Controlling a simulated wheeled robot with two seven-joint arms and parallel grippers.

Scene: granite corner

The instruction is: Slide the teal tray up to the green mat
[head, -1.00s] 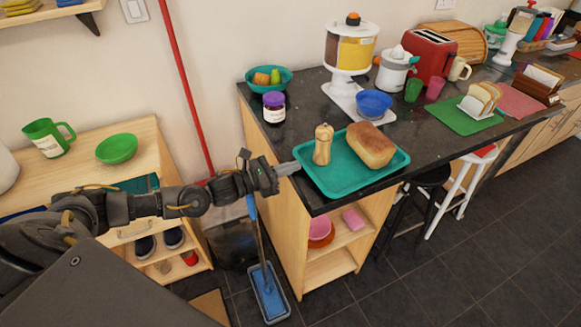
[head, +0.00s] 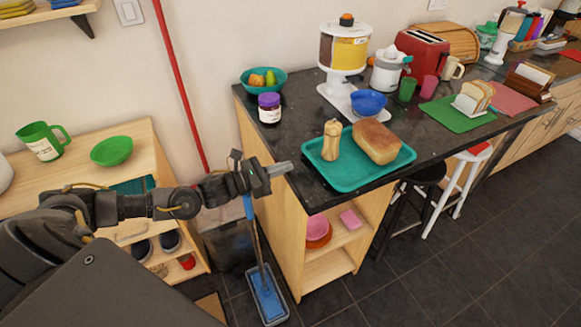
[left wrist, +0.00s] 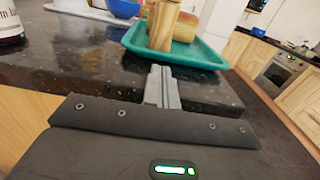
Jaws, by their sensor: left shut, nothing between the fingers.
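The teal tray (head: 338,174) lies flat on the near left end of the dark counter. It carries a wooden mill (head: 332,141), upright, and a brown loaf (head: 376,142). The green mat (head: 452,119) lies farther right and back, with a strip of bare counter between it and the tray. My left gripper (head: 288,168) is shut and empty, at the counter's left edge, with a small gap to the tray's left end. In the left wrist view its shut fingers (left wrist: 163,88) point at the tray (left wrist: 195,58). My right gripper is not in view.
A toast rack with bread (head: 475,98) stands on the mat, and a pink mat (head: 509,99) lies beyond it. A blue bowl (head: 368,103), green cup (head: 407,88) and pink cup (head: 428,88) stand behind the tray. A jar (head: 269,108) stands at the left edge.

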